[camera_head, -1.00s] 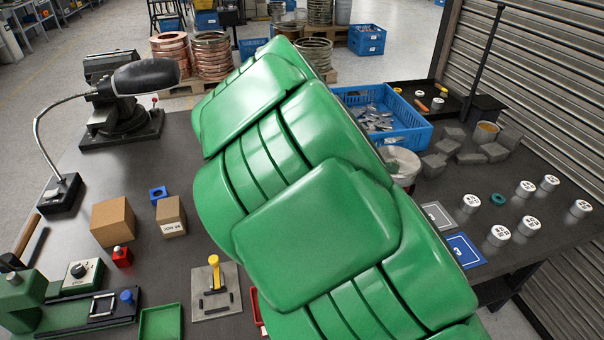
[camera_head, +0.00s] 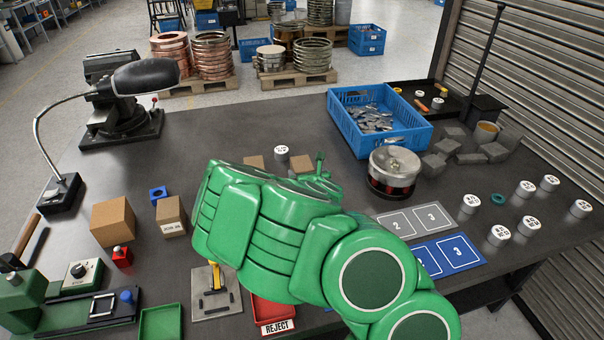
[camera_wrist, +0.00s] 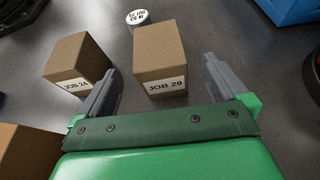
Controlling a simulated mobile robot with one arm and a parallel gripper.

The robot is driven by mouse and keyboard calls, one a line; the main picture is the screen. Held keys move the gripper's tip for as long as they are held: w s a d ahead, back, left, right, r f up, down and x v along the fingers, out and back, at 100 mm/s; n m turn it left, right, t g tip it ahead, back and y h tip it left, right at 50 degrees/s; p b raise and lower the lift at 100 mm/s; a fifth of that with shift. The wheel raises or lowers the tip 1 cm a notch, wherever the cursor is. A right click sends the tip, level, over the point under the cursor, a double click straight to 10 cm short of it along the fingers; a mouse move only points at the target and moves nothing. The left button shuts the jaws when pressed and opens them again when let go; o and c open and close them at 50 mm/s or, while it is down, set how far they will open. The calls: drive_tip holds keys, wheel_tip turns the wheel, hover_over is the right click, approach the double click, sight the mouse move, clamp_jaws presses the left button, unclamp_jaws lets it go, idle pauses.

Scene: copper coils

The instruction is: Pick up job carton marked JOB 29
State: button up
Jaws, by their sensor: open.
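The carton marked JOB 29 (camera_wrist: 160,72) is a brown box with a white label, upright on the dark bench in the wrist view. My gripper (camera_wrist: 161,65) is open and empty, with one finger to each side of this carton in the picture; I cannot tell how far above or before it they are. In the head view the carton's top (camera_head: 301,162) shows just behind my green arm, which hides its lower part and my fingers.
A white cylinder (camera_wrist: 137,18) stands just beyond the cartons. A pot with a metal lid (camera_head: 394,170) and a blue crate (camera_head: 385,140) stand to the right. Two more cartons, one large (camera_head: 112,222) and one small (camera_head: 171,216), stand at left. A red reject tray (camera_head: 272,312) lies in front.

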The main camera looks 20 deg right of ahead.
sight(304, 169)
drive_tip(key=shift+a+f+n, duration=0.25)
drive_tip(key=shift+f+n, duration=0.05)
drive_tip(key=shift+f, duration=0.25)
drive_tip(key=shift+w, duration=0.1)
drive_tip(key=shift+x, duration=2)
drive_tip(key=shift+r+x, duration=0.2)
drive_tip(key=shift+x, duration=1.55)
drive_tip(key=shift+d, duration=0.2)
drive_tip(key=shift+c, duration=0.3)
drive_tip(key=c, duration=1.1)
drive_tip(key=shift+r, duration=0.1)
